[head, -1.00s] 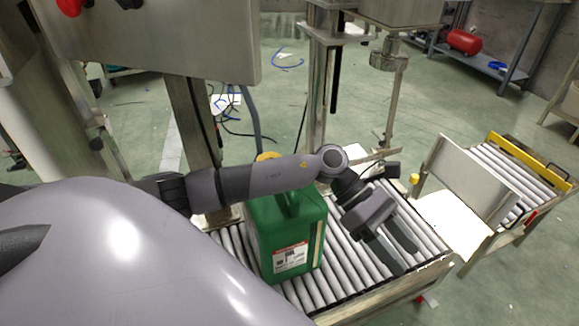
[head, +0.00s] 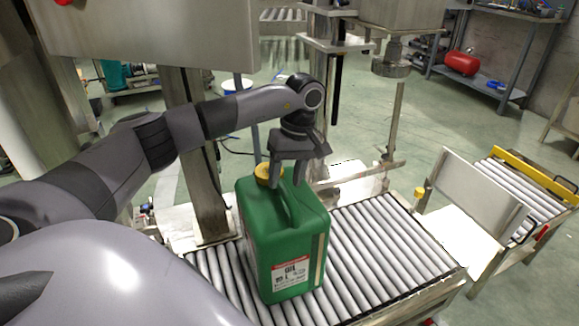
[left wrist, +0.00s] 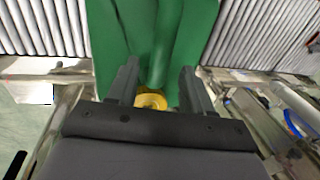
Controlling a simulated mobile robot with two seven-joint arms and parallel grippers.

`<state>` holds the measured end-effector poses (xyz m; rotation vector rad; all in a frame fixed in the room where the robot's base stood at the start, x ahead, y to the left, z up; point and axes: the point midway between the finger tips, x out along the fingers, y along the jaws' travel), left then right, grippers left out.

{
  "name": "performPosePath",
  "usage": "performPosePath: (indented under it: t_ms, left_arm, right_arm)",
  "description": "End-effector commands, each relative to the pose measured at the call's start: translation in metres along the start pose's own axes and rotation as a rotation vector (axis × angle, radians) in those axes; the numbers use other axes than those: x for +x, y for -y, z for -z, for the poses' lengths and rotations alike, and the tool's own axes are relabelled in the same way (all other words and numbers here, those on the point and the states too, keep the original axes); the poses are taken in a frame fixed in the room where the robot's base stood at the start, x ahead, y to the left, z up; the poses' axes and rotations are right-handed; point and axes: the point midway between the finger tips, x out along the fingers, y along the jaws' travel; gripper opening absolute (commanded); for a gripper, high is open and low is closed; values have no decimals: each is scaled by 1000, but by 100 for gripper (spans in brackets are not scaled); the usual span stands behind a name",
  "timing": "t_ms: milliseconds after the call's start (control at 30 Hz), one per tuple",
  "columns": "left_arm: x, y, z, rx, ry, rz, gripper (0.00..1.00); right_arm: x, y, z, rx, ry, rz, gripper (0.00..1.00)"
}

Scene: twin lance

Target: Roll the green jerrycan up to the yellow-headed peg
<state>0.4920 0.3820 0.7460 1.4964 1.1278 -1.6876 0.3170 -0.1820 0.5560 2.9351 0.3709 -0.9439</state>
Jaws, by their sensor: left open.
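The green jerrycan (head: 257,235) stands upright on the roller conveyor, with a yellow cap (head: 266,171) at its back left and a label on its front. My left gripper (head: 287,182) is open, pointing down over the top of the can near its handle. In the left wrist view the can's handle (left wrist: 158,45) and cap (left wrist: 150,100) appear between the two fingers; I cannot tell whether they touch. The yellow-headed peg (head: 419,192) stands at the conveyor's far edge, to the right of the can and apart from it. My right gripper is not in view.
The rollers (head: 375,250) right of the can are bare. A metal filling stand with a nozzle (head: 391,62) rises behind the conveyor. A pale upright plate (head: 460,188) and a second roller section (head: 515,190) are at the right.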

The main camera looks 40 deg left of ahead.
Motion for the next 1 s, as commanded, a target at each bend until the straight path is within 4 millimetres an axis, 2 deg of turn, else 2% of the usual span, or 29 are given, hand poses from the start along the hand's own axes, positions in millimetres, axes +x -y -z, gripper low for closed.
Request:
performPosePath:
  t_ms: [100,233,600,667,700,767,1000]
  left_arm:
    - [20,0,0,0,2,1,50]
    - [32,0,0,0,1,-1,50]
    - [37,0,0,0,1,-3,50]
    - [37,0,-1,0,1,-3,34]
    - [37,0,-1,0,1,-3,21]
    - [37,0,-1,0,1,-3,2]
    - [37,-1,-1,0,2,-3,0]
  right_arm:
    - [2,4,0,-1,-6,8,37]
    - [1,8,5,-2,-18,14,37]
    - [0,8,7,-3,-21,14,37]
    - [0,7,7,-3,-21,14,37]
    - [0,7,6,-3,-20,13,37]
    - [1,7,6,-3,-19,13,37]
    - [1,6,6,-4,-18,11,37]
